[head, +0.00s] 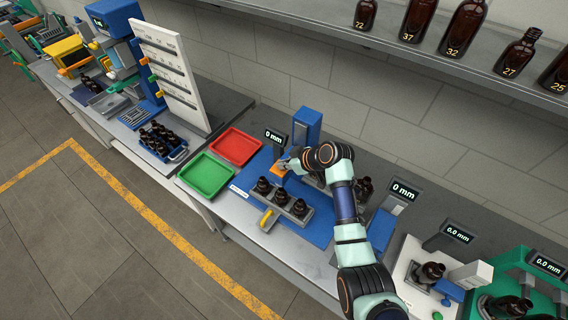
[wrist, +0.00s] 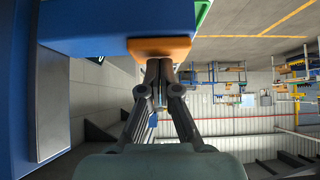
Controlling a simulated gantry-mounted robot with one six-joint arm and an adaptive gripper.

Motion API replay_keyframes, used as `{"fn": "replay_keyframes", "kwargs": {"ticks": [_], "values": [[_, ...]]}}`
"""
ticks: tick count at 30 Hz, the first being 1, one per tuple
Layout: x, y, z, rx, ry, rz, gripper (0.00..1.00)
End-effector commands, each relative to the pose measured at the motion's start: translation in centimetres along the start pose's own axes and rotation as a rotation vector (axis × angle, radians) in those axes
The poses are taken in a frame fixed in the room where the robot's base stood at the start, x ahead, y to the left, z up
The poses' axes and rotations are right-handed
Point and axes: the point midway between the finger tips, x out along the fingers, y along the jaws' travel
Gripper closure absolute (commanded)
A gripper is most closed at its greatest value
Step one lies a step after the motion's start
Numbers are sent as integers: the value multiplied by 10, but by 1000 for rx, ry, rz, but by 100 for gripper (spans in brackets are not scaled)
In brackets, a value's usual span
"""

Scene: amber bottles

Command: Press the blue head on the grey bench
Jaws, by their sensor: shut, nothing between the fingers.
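The blue head (wrist: 110,20) fills the top of the wrist view, with an orange pad (wrist: 160,47) on its end. In the head view the orange pad (head: 279,169) shows beside my gripper, in front of a blue column (head: 307,126) on the grey bench (head: 236,207). My gripper (wrist: 160,68) is shut and empty, its fingertips at the orange pad. They look touching or almost touching; I cannot tell which. In the head view my gripper (head: 288,163) partly covers the head. A display (head: 275,137) beside the column reads 0 mm.
A rack of dark bottles (head: 281,200) stands in front of the column. A red tray (head: 236,147) and a green tray (head: 206,174) lie to the left. Another 0 mm display (head: 403,190) stands to the right of my arm. A bottle shelf (head: 400,48) runs above the bench.

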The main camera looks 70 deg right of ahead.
Motion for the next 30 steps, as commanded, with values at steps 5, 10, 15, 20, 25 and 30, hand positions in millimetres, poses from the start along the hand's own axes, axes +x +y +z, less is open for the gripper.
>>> {"fn": "replay_keyframes", "kwargs": {"ticks": [5,10,15,20,25,30], "values": [[11,0,11,0,-1,0,100],[36,0,37,0,-2,-1,100],[46,0,46,0,-3,-1,100],[45,-1,47,2,-7,-2,100],[44,-1,46,3,-9,-3,100],[26,-2,25,-2,-4,-4,100]]}}
